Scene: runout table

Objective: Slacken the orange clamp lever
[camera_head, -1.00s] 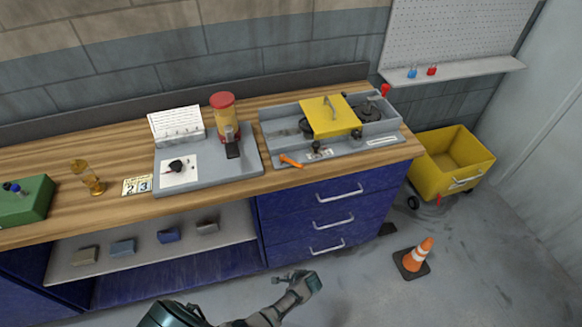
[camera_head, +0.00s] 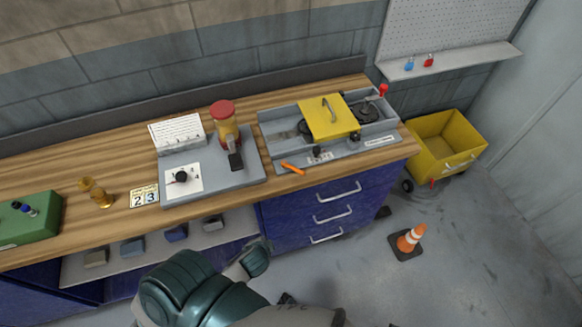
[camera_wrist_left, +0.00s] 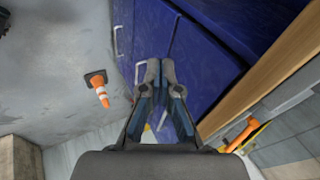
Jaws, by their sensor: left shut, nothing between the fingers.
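The orange clamp lever (camera_head: 292,168) lies at the front edge of the grey runout fixture (camera_head: 276,142), near its left corner. In the left wrist view an orange bar (camera_wrist_left: 243,134) at the lower right, on the grey fixture edge, looks like this lever. My left gripper (camera_wrist_left: 160,66) has its fingertips together and empty, in front of the blue drawers and apart from the lever. In the head view my left arm fills the bottom centre, and its fingers are not clearly seen. My right gripper is not in view.
A yellow cover (camera_head: 328,116) sits on the fixture. A grey plate (camera_head: 221,180) with a dial and a red-capped jar (camera_head: 223,125) stands left of it. Blue drawers (camera_head: 320,210) with handles are below the wooden bench. A traffic cone (camera_head: 410,238) and yellow bin (camera_head: 446,140) stand right.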

